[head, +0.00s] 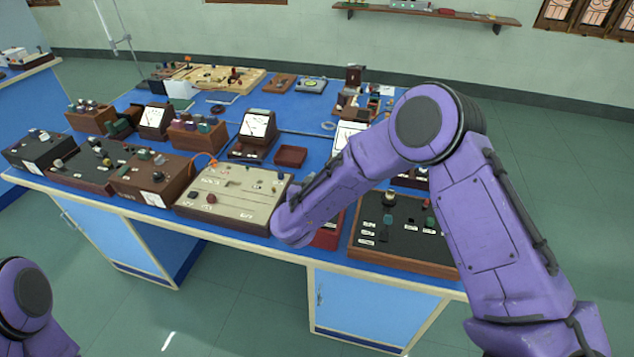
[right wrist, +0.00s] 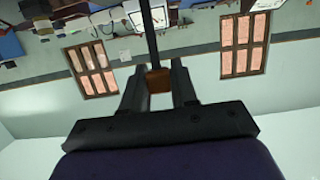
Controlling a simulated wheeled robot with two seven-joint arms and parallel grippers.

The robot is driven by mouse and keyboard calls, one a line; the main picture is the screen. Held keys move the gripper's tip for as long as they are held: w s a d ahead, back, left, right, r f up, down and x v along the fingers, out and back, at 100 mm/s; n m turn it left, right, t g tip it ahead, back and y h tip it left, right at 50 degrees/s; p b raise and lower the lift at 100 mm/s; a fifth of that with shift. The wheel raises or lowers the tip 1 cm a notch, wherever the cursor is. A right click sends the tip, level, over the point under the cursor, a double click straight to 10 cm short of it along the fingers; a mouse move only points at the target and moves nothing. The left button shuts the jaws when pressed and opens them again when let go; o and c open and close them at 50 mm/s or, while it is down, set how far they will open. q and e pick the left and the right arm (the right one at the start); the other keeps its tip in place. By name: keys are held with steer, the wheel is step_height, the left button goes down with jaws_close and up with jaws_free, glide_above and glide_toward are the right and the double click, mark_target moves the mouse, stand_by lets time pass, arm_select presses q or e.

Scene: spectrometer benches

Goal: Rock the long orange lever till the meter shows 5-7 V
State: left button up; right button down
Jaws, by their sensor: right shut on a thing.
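In the right wrist view, which looks upside down, my right gripper (right wrist: 159,74) is shut on a small orange-brown block at the end of a thin dark rod, apparently the grip of the long orange lever (right wrist: 158,82). In the head view my right arm hides the gripper and this lever. A white-faced meter (right wrist: 139,16) shows beyond the rod in the wrist view. In the head view one white-faced meter (head: 258,124) stands mid-bench, and another (head: 347,136) is partly behind my arm. Their readings are too small to tell. My left gripper is out of view.
A cream panel box (head: 229,203) stands at the bench's front edge, left of my right arm. A black panel (head: 400,250) in a wooden frame lies to the right. Wooden boxes (head: 155,183) crowd the left side. A dark red tray (head: 290,156) sits mid-bench.

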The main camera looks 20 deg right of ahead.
steer(key=shift+w+r, duration=0.1)
steer(key=c, duration=1)
jaws_free()
steer(key=shift+d, duration=0.1)
steer(key=shift+o, duration=0.2)
steer(key=shift+w+f, duration=0.1)
steer(key=shift+f, duration=0.1)
